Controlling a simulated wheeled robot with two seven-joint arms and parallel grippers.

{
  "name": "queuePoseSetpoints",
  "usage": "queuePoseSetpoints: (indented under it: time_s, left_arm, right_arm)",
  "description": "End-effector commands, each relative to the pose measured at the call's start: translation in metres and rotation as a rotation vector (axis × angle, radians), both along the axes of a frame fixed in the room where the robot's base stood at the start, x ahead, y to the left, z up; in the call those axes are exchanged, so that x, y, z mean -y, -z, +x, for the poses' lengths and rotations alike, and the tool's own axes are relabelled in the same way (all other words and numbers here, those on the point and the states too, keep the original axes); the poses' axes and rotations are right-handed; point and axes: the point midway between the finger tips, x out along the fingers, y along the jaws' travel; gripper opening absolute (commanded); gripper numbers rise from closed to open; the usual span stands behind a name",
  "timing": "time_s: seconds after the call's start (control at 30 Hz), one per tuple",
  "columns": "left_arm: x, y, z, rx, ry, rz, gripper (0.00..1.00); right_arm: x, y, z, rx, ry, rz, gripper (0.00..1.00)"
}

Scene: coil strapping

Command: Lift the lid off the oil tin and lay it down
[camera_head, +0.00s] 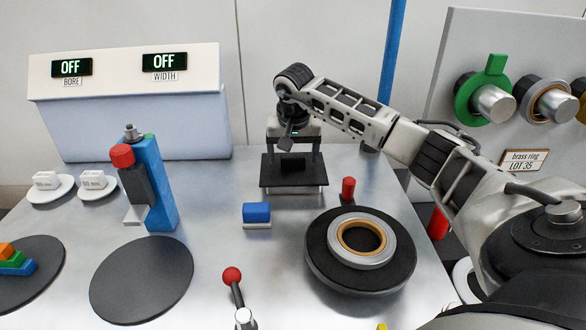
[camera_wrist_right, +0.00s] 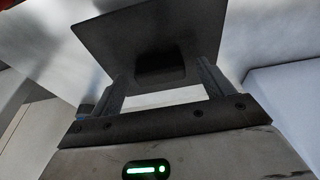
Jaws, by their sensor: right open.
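A dark, flat, square plate, which looks like the oil tin's lid (camera_head: 294,178), lies at the back middle of the bench. The right wrist view shows the same lid (camera_wrist_right: 150,35) with a dark raised block, its grip (camera_wrist_right: 160,67), in the middle. A thin paler edge, perhaps the tin (camera_head: 293,191), shows under the lid's front; the rest of the tin is hidden. My right gripper (camera_head: 293,155) points down over the lid, open. In the right wrist view its fingers (camera_wrist_right: 161,80) stand on either side of the grip, with gaps. My left gripper is out of view.
A blue-topped block (camera_head: 256,213) and a black disc with rings (camera_head: 317,250) stand in front. A blue post (camera_head: 160,185) and a white console (camera_head: 130,115) are to the left. A red-knobbed lever (camera_head: 235,285) rises at the front. A peg panel (camera_head: 455,60) stands right.

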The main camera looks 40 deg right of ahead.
Motion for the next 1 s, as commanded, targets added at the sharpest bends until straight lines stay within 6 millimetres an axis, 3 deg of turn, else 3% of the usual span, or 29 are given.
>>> queuePoseSetpoints:
  time_s: [0.23,0.4,0.77,1.0]
  left_arm:
    - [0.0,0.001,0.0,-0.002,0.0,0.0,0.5]
    - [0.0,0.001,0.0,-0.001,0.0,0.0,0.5]
    - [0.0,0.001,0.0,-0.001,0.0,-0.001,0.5]
    - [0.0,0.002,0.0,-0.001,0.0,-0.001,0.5]
  right_arm:
    - [0.0,0.002,0.0,0.001,0.0,0.001,0.8]
    - [0.0,0.002,0.0,0.001,0.0,0.001,0.33]
    - [0.0,-0.001,0.001,0.003,0.0,0.0,0.31]
    - [0.001,-0.028,0.002,0.006,0.001,-0.001,0.31]
